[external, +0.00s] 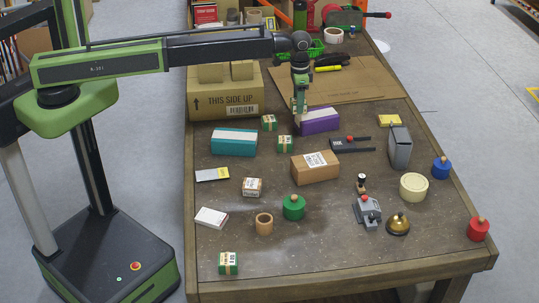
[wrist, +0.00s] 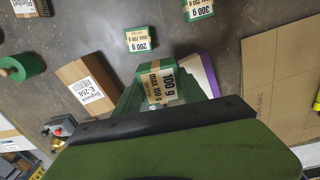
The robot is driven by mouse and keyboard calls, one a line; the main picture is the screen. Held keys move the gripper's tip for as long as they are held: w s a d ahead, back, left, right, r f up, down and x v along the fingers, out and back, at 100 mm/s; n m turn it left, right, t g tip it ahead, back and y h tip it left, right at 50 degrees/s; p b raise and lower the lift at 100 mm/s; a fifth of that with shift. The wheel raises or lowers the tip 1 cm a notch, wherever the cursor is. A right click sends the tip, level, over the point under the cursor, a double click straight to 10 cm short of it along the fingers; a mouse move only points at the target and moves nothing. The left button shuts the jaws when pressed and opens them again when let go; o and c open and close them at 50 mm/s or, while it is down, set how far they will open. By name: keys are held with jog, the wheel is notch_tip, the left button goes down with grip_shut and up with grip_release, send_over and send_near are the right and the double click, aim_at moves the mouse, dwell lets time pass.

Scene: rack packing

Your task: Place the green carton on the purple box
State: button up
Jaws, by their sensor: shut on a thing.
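My gripper (external: 299,106) points down at the left end of the purple box (external: 318,121). It is shut on a green carton (wrist: 160,83) with a cream label reading 100 g, seen in the wrist view between the fingers. In that view the purple box (wrist: 208,76) shows just right of the carton, partly hidden by my gripper. I cannot tell whether the carton touches the box. Two similar green cartons stand nearby, one marked 200 g (wrist: 138,40) and one marked 300 g (wrist: 198,10). Another green carton (external: 228,262) stands at the table's near left.
A brown box (external: 315,167) and a teal box (external: 233,141) stand nearer on the table (external: 330,235). A large carton (external: 225,100) stands left of my gripper. A flat cardboard sheet (external: 370,85) lies behind the purple box. A black tool (external: 351,144) lies to the right.

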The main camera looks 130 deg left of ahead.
jog(key=b, duration=0.2)
send_over(302, 120)
notch_tip(302, 120, down, 4)
jog(key=shift+w+r, duration=0.1)
jog(key=shift+r, duration=0.05)
jog(key=shift+a, duration=0.2)
notch_tip(302, 120, down, 4)
jog(key=b, duration=0.4)
jog(key=shift+f+b, duration=0.2)
jog(key=shift+b, duration=0.2)
jog(key=shift+r, duration=0.25)
jog(key=shift+f, duration=0.2)
jog(key=o, duration=1.4)
notch_tip(302, 120, up, 12)
jog(key=p, duration=1.2)
jog(key=shift+r, duration=0.2)
